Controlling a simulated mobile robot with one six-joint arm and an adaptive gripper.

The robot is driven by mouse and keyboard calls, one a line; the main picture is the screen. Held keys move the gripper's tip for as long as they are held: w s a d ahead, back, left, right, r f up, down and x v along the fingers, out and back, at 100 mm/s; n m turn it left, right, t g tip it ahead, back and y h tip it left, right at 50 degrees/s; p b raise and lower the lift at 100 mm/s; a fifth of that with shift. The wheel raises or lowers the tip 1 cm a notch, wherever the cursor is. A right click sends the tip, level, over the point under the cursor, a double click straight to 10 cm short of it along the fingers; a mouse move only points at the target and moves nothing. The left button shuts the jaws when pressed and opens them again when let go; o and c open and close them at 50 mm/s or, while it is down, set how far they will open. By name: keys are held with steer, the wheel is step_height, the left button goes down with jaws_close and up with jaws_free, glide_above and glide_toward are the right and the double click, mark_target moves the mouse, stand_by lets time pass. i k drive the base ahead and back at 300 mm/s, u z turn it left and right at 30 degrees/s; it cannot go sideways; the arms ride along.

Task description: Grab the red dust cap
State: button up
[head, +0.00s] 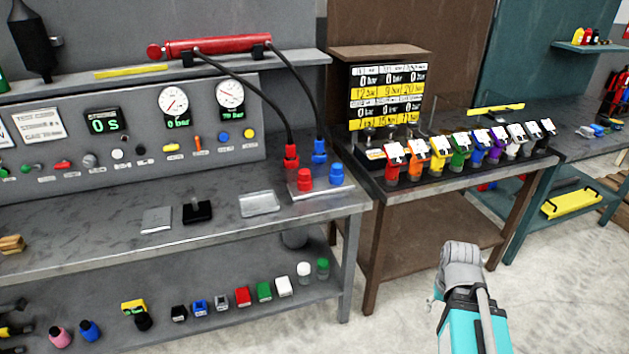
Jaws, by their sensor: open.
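A red cap-like piece (305,178) stands on a small metal plate at the right front corner of the grey bench, probably the red dust cap. A similar blue piece (336,173) stands just right of it. Behind them, a red coupling (291,154) and a blue coupling (319,151) sit at the ends of two black hoses. My gripper's fingers do not show in the head view. Only a grey and teal part of what looks like my arm rises at the lower right, apart from the bench.
The grey bench (100,232) also holds a clear tray (259,203), a black block (197,211) and a grey plate (156,220). A brown bench with several coloured valves (461,150) stands to the right. Open floor (390,335) lies in front.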

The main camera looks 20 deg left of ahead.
mark_target(304, 174)
steer(key=u, duration=0.1)
steer(key=i, duration=0.95)
steer(key=z, duration=0.05)
